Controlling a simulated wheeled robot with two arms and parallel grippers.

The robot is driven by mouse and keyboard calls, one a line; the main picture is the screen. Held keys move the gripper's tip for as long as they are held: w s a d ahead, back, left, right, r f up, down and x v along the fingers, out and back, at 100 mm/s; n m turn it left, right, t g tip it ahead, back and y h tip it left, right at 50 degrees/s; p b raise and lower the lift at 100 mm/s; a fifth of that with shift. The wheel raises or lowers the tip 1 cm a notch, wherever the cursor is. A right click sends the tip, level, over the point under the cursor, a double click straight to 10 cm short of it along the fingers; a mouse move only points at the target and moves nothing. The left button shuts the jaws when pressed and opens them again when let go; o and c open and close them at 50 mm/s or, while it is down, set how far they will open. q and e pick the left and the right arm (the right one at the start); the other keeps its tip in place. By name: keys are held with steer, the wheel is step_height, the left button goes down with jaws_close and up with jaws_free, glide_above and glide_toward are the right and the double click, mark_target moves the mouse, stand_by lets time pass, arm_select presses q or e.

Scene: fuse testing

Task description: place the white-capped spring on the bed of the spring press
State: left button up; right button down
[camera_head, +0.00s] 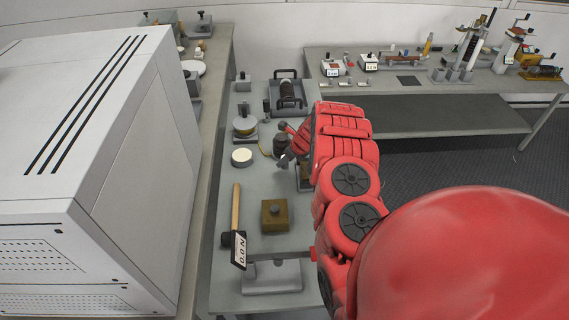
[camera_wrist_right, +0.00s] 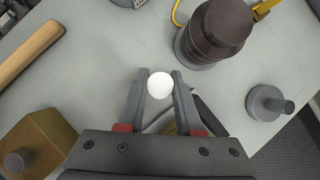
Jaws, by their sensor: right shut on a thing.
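In the right wrist view my right gripper (camera_wrist_right: 160,80) is shut on the white-capped spring (camera_wrist_right: 160,85). Only its round white cap shows clearly between the fingertips; the coil cannot be made out. My left gripper is out of view.
A brass block (camera_head: 275,215) and a wooden handle (camera_head: 236,207) lie beyond the display. A dark ribbed cylinder (camera_wrist_right: 215,28) and a grey weight (camera_wrist_right: 268,102) stand near the gripper. A large white cabinet (camera_head: 95,160) fills the left side. Grey bench surface shows between the objects.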

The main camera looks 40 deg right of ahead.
step_height(320, 180, down, 2)
steer(key=shift+f, duration=0.2)
steer(key=shift+f, duration=0.2)
steer(key=c, duration=0.6)
jaws_free()
steer(key=shift+r, duration=0.1)
steer(key=shift+r, duration=0.1)
